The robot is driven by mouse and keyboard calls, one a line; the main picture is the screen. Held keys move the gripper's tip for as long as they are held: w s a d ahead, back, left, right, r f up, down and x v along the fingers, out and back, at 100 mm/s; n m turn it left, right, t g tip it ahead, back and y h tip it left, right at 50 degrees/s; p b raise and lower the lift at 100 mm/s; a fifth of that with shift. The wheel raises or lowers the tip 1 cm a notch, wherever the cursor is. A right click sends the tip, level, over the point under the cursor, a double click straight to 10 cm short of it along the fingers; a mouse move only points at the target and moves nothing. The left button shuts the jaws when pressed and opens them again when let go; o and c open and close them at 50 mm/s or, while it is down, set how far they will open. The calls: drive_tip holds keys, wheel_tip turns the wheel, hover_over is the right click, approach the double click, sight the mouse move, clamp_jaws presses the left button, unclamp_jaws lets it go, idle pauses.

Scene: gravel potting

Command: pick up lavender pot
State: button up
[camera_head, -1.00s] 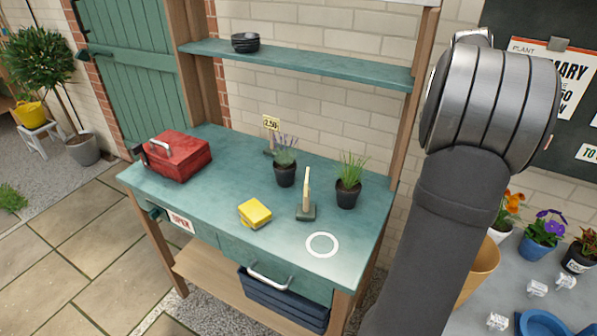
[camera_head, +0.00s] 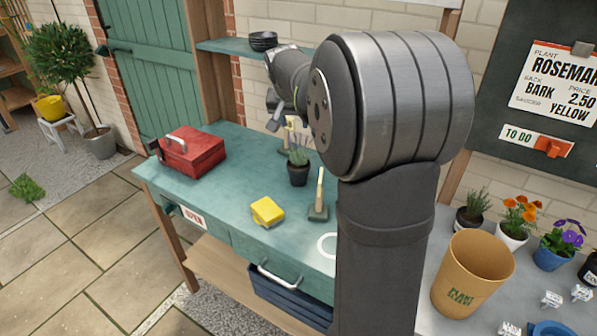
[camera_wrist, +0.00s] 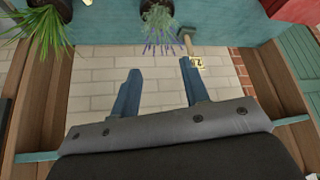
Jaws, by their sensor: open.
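The lavender pot (camera_head: 298,173) is a dark pot with thin purple-tipped stems, upright towards the back of the green bench (camera_head: 230,210). In the wrist view its purple flowers (camera_wrist: 160,40) are at the top centre, with the pot (camera_wrist: 157,8) cut by the top edge. My gripper (camera_wrist: 158,70) has its two blue fingers apart with nothing between them. The flowers appear just beyond the fingertips in that view. In the head view my gripper (camera_head: 276,112) is above and slightly left of the lavender, apart from the pot.
A grassy plant (camera_wrist: 38,28) stands beside the lavender; my arm hides it in the head view. A wooden-handled tool (camera_head: 319,205), yellow block (camera_head: 267,211) and red toolbox (camera_head: 192,152) are on the bench. A shelf (camera_head: 225,46) runs above.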

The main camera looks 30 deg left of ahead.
sight(298, 151)
drive_tip(key=x, duration=1.3)
drive_tip(key=shift+s+d+f, duration=0.15)
drive_tip(key=shift+s+f, duration=0.15)
drive_tip(key=shift+f, duration=0.05)
drive_tip(key=shift+x, duration=2.85)
drive_tip(key=shift+c, duration=0.2)
clamp_jaws()
